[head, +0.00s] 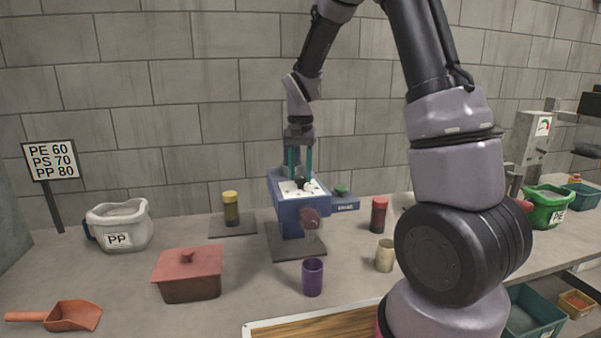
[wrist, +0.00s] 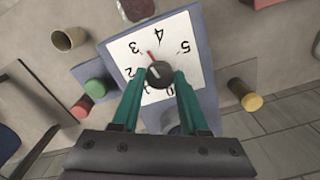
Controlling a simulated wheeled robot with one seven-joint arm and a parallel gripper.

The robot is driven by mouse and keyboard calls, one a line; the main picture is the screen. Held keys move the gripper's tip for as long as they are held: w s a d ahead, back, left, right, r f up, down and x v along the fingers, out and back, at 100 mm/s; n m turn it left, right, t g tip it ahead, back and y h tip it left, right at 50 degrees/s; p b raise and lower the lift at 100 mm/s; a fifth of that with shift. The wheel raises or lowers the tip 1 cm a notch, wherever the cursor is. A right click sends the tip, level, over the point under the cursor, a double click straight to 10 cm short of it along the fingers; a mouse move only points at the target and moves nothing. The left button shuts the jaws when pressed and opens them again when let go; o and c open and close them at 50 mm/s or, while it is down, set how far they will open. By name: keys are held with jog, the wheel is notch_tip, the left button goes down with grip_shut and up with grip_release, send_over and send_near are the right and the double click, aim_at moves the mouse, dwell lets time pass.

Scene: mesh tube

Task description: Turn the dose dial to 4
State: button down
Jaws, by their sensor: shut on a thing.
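The plate sits on top of the blue dosing machine (head: 287,212) in the head view. My gripper (wrist: 159,82) has its two teal fingers shut on the knob, one on each side. It points down onto the plate in the head view (head: 300,178). The marks near the fingers are partly covered.
A green button (head: 342,190) sits on a blue bracket right of the machine. A sign (head: 52,160) reads PE 60, PS 70, PP 80.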

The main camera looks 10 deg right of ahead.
aim_at(300, 176)
jog(key=m, duration=0.6)
jog(key=shift+m, duration=0.3)
dwell(0.4)
jog(key=shift+c, duration=2.1)
grip_release()
notch_tip(300, 176, up, 11)
